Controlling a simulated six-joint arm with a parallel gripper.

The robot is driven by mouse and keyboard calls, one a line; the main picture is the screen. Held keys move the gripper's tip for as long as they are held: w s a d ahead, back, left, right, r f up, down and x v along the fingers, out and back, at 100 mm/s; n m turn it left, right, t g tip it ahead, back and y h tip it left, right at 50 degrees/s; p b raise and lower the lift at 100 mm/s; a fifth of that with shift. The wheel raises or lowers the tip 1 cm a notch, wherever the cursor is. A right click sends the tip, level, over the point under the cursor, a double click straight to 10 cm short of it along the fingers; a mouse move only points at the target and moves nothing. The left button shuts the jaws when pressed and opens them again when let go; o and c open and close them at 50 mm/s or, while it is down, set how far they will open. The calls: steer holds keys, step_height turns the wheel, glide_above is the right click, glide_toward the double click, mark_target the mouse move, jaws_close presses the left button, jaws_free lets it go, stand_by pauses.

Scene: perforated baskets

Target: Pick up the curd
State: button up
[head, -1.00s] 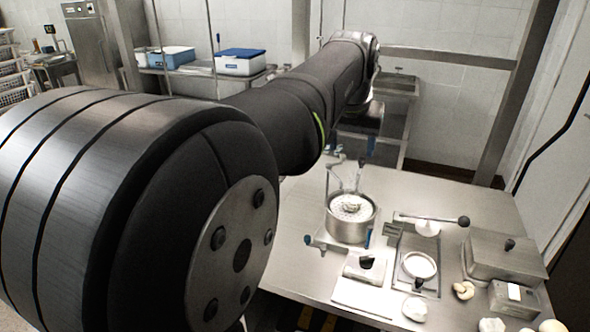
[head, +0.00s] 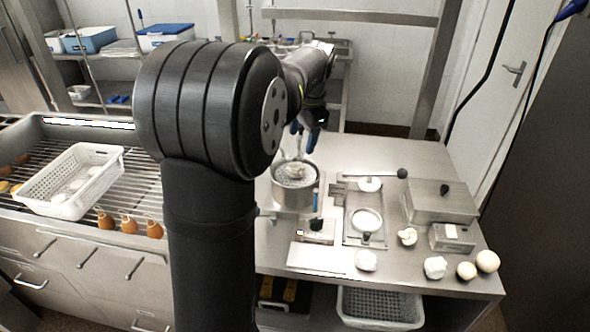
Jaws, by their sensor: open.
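My gripper (head: 308,124), with blue fingertips, is open above the steel pot (head: 279,192) on the steel table. The pot holds a pale, whitish content with a lump (head: 296,170) standing out in it, which may be the curd; a thin metal frame rises over it. The gripper is small in view, and the gap between fingertips and lump is hard to judge. Other white lumps lie on the table: one at the front (head: 366,260), a folded one (head: 407,237), and several at the right front (head: 435,267). I cannot tell which is the curd.
A white perforated basket (head: 110,188) with pale pieces sits on the rack at left, beside orange-brown pieces (head: 128,224). A framed plate with a white ring (head: 367,221) and a lidded steel box (head: 440,203) stand right of the pot. Another basket (head: 380,306) is under the table.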

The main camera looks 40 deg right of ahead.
glide_above(296, 164)
steer(key=s, duration=0.1)
step_height(296, 164, down, 6)
steer(key=shift+s+d+r, duration=0.1)
steer(key=shift+r, duration=0.1)
steer(key=shift+x, duration=2.75)
steer(key=c, duration=0.8)
steer(key=shift+r, duration=0.15)
steer(key=shift+c, duration=0.2)
